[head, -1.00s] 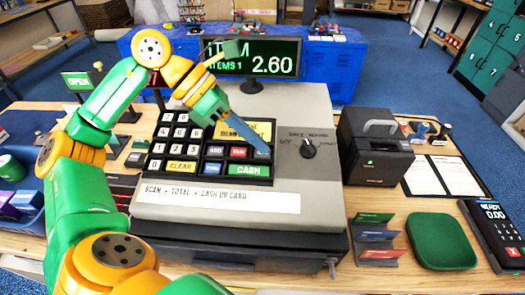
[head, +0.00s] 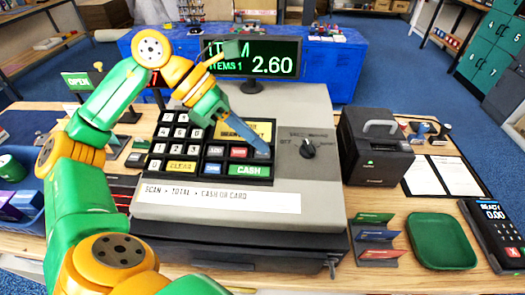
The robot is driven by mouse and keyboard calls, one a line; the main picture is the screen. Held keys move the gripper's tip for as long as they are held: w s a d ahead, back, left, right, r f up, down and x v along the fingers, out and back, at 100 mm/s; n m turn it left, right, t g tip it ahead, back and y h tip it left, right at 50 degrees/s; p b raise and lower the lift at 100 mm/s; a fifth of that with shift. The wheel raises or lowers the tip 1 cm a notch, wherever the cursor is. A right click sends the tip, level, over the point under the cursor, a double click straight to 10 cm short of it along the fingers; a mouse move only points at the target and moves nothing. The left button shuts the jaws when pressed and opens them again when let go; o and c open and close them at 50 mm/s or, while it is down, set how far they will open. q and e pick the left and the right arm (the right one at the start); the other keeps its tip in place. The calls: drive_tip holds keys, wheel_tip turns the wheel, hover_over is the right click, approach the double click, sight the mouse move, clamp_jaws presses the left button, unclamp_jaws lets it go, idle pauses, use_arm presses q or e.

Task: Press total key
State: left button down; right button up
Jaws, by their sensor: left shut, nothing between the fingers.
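The grey cash register (head: 320,185) stands on the wooden counter with a black key panel. The panel holds white number keys, a yellow CLEAR key (head: 182,166), a red key (head: 238,153), a green CASH key (head: 249,170) and a large yellow panel partly behind my gripper. My left gripper (head: 262,148) is shut and empty. Its blue tips point down at the right end of the row with the red key, covering most of a key there. I cannot read that key's label, nor tell whether the tips touch it. My right gripper is out of view.
The display (head: 253,58) reads ITEM, ITEMS 1, 2.60. A rotary knob (head: 307,148) sits right of the keys. A black printer (head: 376,145), card rack (head: 374,240), green tray (head: 441,241) and card terminal (head: 492,236) stand to the right.

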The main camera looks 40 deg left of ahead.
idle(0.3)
use_arm(q)
drive_tip(key=shift+w+f+b, duration=0.1)
drive_tip(key=shift+f+b, duration=0.2)
drive_tip(key=shift+f, duration=0.15)
drive_tip(key=shift+a+f+b, duration=0.1)
drive_tip(key=shift+f+b, duration=0.2)
drive_tip(key=shift+f, duration=0.05)
idle(0.4)
drive_tip(key=shift+f, duration=0.45)
idle(0.5)
drive_tip(key=shift+r+p, duration=0.45)
drive_tip(key=shift+r, duration=0.5)
